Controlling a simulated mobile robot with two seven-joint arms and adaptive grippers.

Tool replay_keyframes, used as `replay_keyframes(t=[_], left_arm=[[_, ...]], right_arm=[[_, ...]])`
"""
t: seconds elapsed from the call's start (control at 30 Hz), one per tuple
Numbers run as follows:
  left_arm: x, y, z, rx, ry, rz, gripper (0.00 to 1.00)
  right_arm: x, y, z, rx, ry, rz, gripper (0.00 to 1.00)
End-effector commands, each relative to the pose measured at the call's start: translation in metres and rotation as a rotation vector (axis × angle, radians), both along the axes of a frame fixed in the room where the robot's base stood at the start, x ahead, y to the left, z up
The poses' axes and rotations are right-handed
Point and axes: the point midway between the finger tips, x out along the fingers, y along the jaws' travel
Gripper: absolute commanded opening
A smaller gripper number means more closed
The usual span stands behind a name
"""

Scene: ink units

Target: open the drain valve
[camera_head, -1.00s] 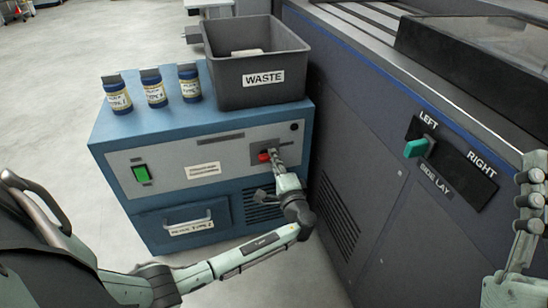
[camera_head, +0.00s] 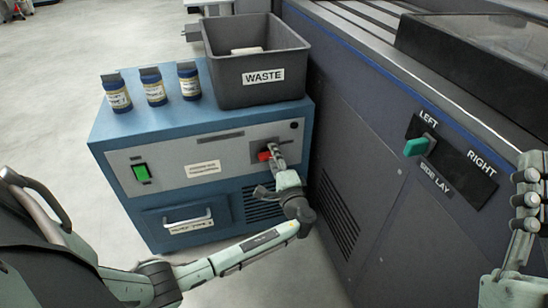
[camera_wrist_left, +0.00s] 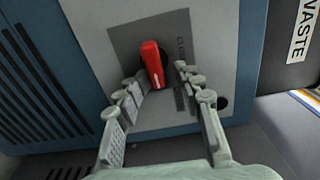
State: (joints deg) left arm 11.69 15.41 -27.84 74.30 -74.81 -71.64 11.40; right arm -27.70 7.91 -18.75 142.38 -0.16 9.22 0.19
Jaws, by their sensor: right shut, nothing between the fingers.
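The valve is a red handle (camera_head: 264,155) on a dark plate at the right of the blue cabinet's grey front panel. In the left wrist view the red handle (camera_wrist_left: 153,65) stands on a dark round base, slightly tilted. My left gripper (camera_head: 273,155) is at the plate; in its wrist view its fingers (camera_wrist_left: 162,77) are spread open on either side of the handle, with visible gaps. Lettering on the plate beside the handle is partly hidden by the right finger. My right gripper (camera_head: 531,170) is shut and empty at the right edge, away from the cabinet.
A grey WASTE bin (camera_head: 235,92) and several blue jars (camera_head: 154,86) stand on the cabinet (camera_head: 120,150). A green switch (camera_head: 141,173) and a drawer (camera_head: 187,222) are on its front. The dark machine with a SIDE LAY lever (camera_head: 417,146) stands close at the right.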

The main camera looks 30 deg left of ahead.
Motion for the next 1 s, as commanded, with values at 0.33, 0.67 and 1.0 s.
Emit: replay_keyframes(t=[0.33, 0.67, 1.0], left_arm=[[-0.002, -0.003, -0.002, -0.002, 0.002, -0.001, 0.34], [-0.038, -0.045, -0.003, -0.005, 0.003, -0.002, 0.34], [-0.074, -0.087, -0.001, -0.002, 0.001, -0.002, 0.34]], right_arm=[[-0.001, 0.000, 0.002, -0.001, -0.006, 0.001, 0.00], [0.000, 0.000, 0.001, 0.000, -0.003, 0.000, 0.00], [0.000, 0.000, 0.001, -0.001, -0.002, 0.000, 0.00]])
